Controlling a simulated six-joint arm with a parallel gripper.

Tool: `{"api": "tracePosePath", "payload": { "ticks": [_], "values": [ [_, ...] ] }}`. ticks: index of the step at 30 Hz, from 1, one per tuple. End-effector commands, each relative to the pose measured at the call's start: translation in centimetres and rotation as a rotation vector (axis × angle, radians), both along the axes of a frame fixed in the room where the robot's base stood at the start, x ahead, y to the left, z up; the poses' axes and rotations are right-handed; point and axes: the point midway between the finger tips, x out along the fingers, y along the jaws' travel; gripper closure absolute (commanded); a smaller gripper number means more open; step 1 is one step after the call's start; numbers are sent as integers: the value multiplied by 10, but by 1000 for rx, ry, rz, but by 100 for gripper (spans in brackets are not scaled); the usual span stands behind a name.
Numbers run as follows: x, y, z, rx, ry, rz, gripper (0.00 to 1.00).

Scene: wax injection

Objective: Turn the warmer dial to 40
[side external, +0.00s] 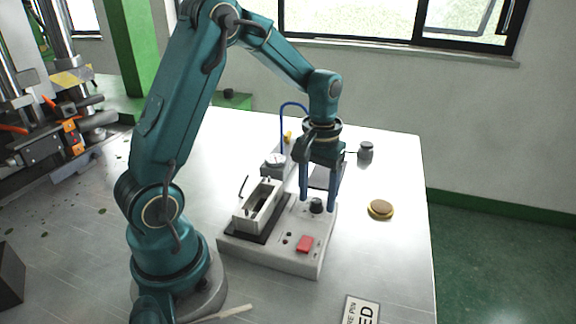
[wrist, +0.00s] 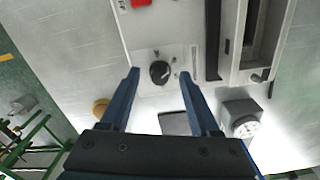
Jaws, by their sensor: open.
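The warmer dial (side external: 317,205) is a small black knob on top of the pale machine base (side external: 270,257). In the wrist view the dial (wrist: 159,72) sits on a light plate with small marks around it, too small to read. My gripper (side external: 319,202) is open, with its two blue fingers pointing down, one on each side of the dial in the picture. In the wrist view my gripper (wrist: 160,78) has its fingertips apart, and the dial lies between and slightly beyond them. I cannot tell whether a finger touches the dial.
A red button (side external: 305,243) is at the front of the base. A white mould block (side external: 257,207) stands left of the dial, near a gauge (side external: 275,160) and a blue hose (side external: 283,125). A gold disc (side external: 380,209) and a dark weight (side external: 366,151) lie to the right. The table's right side is mostly clear.

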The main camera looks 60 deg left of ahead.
Motion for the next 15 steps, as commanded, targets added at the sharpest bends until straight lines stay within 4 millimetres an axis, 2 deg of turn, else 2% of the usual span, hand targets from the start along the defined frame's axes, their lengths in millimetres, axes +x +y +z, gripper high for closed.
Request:
{"api": "tracePosePath", "payload": {
  "ticks": [9,15],
  "values": [
    [1,0,37,2,-6,0,37],
    [0,0,51,0,-2,0,37]
  ]
}}
